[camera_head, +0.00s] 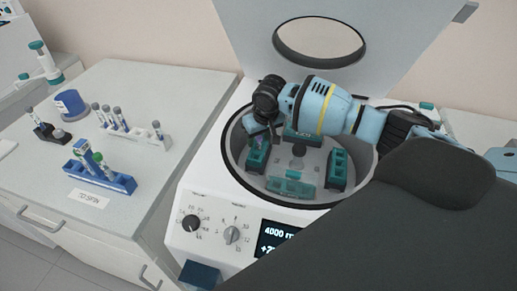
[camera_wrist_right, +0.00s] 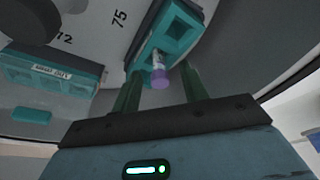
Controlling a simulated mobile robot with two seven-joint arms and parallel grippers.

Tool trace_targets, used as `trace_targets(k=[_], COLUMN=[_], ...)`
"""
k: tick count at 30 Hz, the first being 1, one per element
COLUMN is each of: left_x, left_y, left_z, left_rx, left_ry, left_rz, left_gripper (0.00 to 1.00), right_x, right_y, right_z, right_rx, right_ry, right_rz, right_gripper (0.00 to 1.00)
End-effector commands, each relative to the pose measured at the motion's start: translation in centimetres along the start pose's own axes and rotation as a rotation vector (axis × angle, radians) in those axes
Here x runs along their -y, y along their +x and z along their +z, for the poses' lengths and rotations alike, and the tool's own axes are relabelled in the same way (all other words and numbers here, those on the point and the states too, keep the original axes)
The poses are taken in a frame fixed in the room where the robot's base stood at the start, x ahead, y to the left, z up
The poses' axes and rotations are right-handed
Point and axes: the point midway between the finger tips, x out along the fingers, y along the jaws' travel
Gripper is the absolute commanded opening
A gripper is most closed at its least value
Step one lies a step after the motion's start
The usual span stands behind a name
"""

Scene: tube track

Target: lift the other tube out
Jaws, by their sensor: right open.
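The open centrifuge (camera_head: 182,215) shows in the head view with several teal buckets in its round bowl. My right gripper (camera_head: 255,138) reaches down over the left bucket (camera_head: 257,160). The tube's lower part is hidden in the bucket. My left gripper is not in view.
The raised lid (camera_head: 375,20) stands behind the bowl. On the left bench are a blue rack (camera_head: 120,183) with tubes, a white rack (camera_head: 150,140) with several tubes, a dark small rack (camera_head: 50,134) and a blue-and-white container (camera_head: 70,103). The bench's front right is clear.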

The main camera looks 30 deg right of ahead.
Motion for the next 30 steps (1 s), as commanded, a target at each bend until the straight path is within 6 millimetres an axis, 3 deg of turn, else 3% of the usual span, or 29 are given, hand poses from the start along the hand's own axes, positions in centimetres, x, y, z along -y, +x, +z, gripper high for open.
trace_targets(k=[9, 18, 26, 30], left_x=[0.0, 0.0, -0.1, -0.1], left_y=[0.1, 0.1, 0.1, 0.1], left_z=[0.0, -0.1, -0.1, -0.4], left_rx=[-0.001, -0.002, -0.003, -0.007], left_ry=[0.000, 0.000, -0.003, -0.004], left_rz=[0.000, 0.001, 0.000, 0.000], left_gripper=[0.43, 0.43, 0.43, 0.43], right_x=[0.0, 0.0, 0.0, 0.0], right_y=[0.6, 0.6, 0.5, -0.5], right_z=[-0.1, 0.0, 0.0, -0.4], right_rx=[-0.002, -0.001, -0.001, -0.004], right_ry=[-0.001, 0.000, 0.000, 0.000], right_rz=[0.000, 0.000, 0.000, -0.001], right_gripper=[0.44, 0.06, 0.05, 0.05])
